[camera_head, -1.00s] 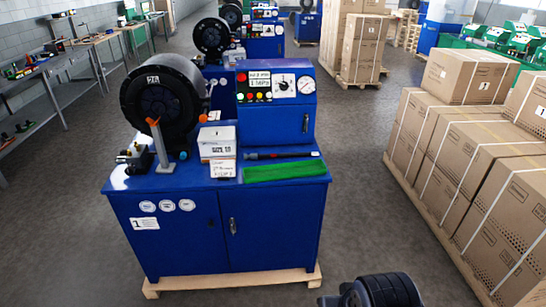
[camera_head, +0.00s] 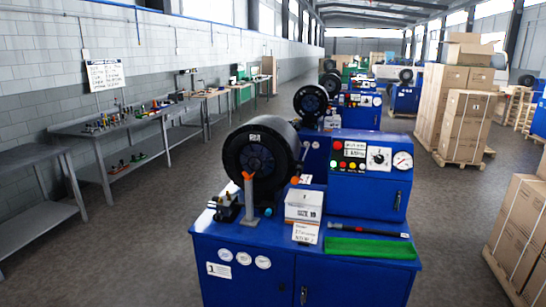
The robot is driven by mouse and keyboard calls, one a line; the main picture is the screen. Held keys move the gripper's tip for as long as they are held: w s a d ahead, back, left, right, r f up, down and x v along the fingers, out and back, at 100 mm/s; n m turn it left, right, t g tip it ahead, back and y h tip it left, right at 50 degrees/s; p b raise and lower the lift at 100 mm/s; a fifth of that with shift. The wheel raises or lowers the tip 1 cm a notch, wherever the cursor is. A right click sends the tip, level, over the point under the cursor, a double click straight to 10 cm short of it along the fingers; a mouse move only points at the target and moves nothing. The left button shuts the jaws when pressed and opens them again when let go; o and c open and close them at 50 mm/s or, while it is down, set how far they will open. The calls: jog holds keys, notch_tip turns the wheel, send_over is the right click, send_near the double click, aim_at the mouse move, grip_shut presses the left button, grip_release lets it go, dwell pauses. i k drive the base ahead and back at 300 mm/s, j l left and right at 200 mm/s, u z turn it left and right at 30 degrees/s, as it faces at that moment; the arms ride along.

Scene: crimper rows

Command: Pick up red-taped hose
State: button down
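A short dark hose (camera_head: 366,231) lies across the blue top of the nearest crimping machine (camera_head: 250,245), just behind a green mat (camera_head: 370,249). A small reddish mark shows on it, but the tape is too small to make out clearly. The hose lies to the right of a white box (camera_head: 303,206) with a handwritten card (camera_head: 305,233) in front. My gripper is not in view, so its state and its place relative to the hose do not show.
The machine's black crimping head (camera_head: 262,160) and an orange-tipped grey post (camera_head: 249,195) stand left of the hose. The blue control panel (camera_head: 368,165) rises behind it. Workbenches (camera_head: 130,125) line the left wall. Strapped cartons (camera_head: 522,225) stand at right, with open floor between.

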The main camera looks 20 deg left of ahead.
aim_at(338, 226)
jog(key=i+j, duration=0.1)
jog(key=i, duration=1.85)
jog(key=j+u, duration=0.05)
jog(key=j, duration=0.05)
